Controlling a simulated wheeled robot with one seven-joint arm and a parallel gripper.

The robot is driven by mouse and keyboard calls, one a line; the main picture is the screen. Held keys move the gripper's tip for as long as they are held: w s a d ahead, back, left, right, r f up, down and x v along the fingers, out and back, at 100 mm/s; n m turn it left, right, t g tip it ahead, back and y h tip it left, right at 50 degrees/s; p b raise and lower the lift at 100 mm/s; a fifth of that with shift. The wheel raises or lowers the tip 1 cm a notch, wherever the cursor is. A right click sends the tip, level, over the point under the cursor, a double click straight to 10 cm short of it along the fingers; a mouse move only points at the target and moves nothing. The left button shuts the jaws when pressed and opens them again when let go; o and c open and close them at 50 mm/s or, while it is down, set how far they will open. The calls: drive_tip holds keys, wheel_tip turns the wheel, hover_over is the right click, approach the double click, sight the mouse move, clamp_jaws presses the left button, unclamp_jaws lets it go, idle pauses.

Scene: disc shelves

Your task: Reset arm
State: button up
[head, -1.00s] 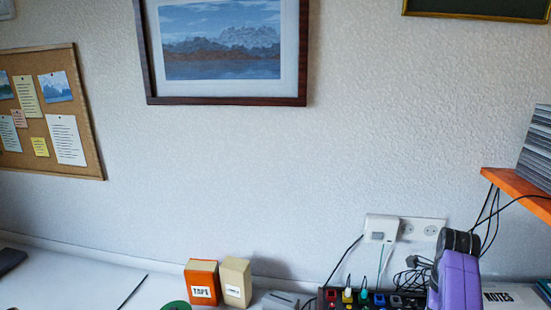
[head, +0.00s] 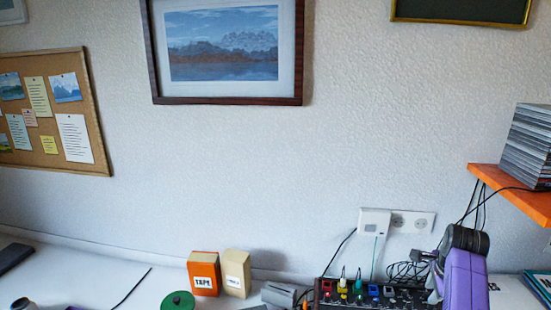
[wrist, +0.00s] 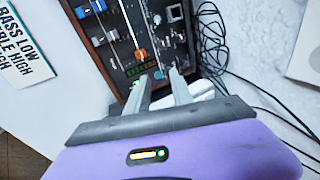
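My gripper (wrist: 160,78) is in the wrist view, its two grey fingers apart with a narrow gap and nothing clearly held between them. The fingers point toward a dark control box (wrist: 150,40) with knobs and sliders. In the head view my purple arm is at the lower right, in front of the same control box (head: 355,295); the fingers are not clearly visible there.
An orange shelf (head: 512,193) with a stack of disc cases (head: 528,145) juts out at the right. Cables (wrist: 212,45) lie beside the control box. An orange tape box (head: 204,274), a cream box (head: 237,273) and a green disc (head: 178,301) are on the white desk. A wall socket (head: 410,224) is behind.

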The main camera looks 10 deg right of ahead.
drive_tip(key=s+a+r+n+t, duration=0.3)
drive_tip(key=s+a+n+t, duration=0.35)
drive_tip(key=s, duration=0.65)
drive_tip(key=s+a+r+n+t+y, duration=0.1)
drive_tip(key=s+a+r+n+t, duration=0.2)
drive_tip(key=s+a+n, duration=0.75)
drive_tip(key=s+a+r+n+t, duration=0.3)
drive_tip(key=s+a+n+t, duration=0.15)
drive_tip(key=s+a, duration=0.9)
drive_tip(key=s+f+g+y, duration=0.1)
drive_tip(key=s+f+g, duration=0.1)
drive_tip(key=s, duration=0.8)
drive_tip(key=shift+d+g, duration=0.3)
drive_tip(key=shift+g, duration=0.1)
